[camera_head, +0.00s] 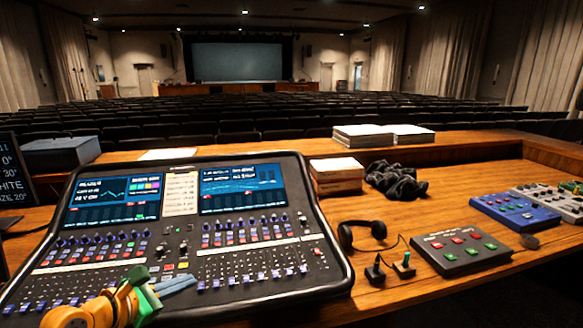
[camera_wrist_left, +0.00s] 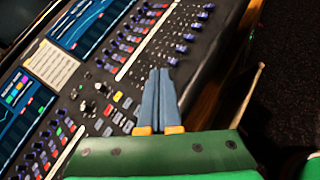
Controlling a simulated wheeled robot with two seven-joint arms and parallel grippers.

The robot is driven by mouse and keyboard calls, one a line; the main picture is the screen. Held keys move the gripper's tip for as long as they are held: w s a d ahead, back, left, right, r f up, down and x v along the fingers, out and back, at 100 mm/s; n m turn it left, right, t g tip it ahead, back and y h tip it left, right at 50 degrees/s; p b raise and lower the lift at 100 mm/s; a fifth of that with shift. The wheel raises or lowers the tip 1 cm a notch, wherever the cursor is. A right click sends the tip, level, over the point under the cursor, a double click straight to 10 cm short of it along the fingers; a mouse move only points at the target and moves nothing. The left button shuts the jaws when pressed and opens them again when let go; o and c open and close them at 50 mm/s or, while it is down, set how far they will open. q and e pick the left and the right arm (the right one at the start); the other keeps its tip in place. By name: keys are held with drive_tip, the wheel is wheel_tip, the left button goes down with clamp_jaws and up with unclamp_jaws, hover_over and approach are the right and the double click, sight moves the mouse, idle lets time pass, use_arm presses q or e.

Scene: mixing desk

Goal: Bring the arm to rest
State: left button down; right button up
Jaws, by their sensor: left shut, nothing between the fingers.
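My left gripper (camera_head: 177,284) comes in from the lower left of the head view, over the lower middle of the mixing console (camera_head: 333,262). Its blue-grey fingers are together and hold nothing. In the left wrist view the closed fingers (camera_wrist_left: 161,75) point at the console's buttons and faders. I cannot tell whether the fingertips touch the panel. My right gripper does not show in either view.
Right of the console lie headphones (camera_head: 362,234), a dark button box (camera_head: 460,250) and a blue box (camera_head: 514,214). Behind are a black cloth heap (camera_head: 396,183) and paper stacks (camera_head: 336,170). A screen (camera_head: 15,175) stands at the left edge. Wooden desk shows between them.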

use_arm(q)
drive_tip(key=s+d+r+n+t+h, duration=0.35)
drive_tip(key=d+r+n+t, duration=0.2)
drive_tip(key=d+n, duration=0.35)
drive_tip(key=s+a+f+n+g+y, duration=0.1)
drive_tip(key=s+a+f+n+y, duration=0.35)
drive_tip(key=n, duration=0.85)
drive_tip(key=s+a+f+n+g+y, duration=0.1)
drive_tip(key=a+f+n+y, duration=0.45)
drive_tip(key=n, duration=0.75)
drive_tip(key=s+d+f+n+g, duration=0.3)
drive_tip(key=s+f+n+g, duration=0.3)
drive_tip(key=s, duration=0.5)
drive_tip(key=s+d+f+n+g, duration=0.35)
drive_tip(key=s+f+g, duration=0.25)
drive_tip(key=s+f, duration=0.55)
drive_tip(key=f, duration=0.7)
drive_tip(key=s+f, duration=0.2)
drive_tip(key=f, duration=0.7)
drive_tip(key=s+a+f+g, duration=0.1)
drive_tip(key=s+f+g, duration=0.1)
drive_tip(key=s+f, duration=0.6)
drive_tip(key=s, duration=0.3)
drive_tip(key=shift+a+f+m, duration=0.25)
drive_tip(key=shift+a+m, duration=0.1)
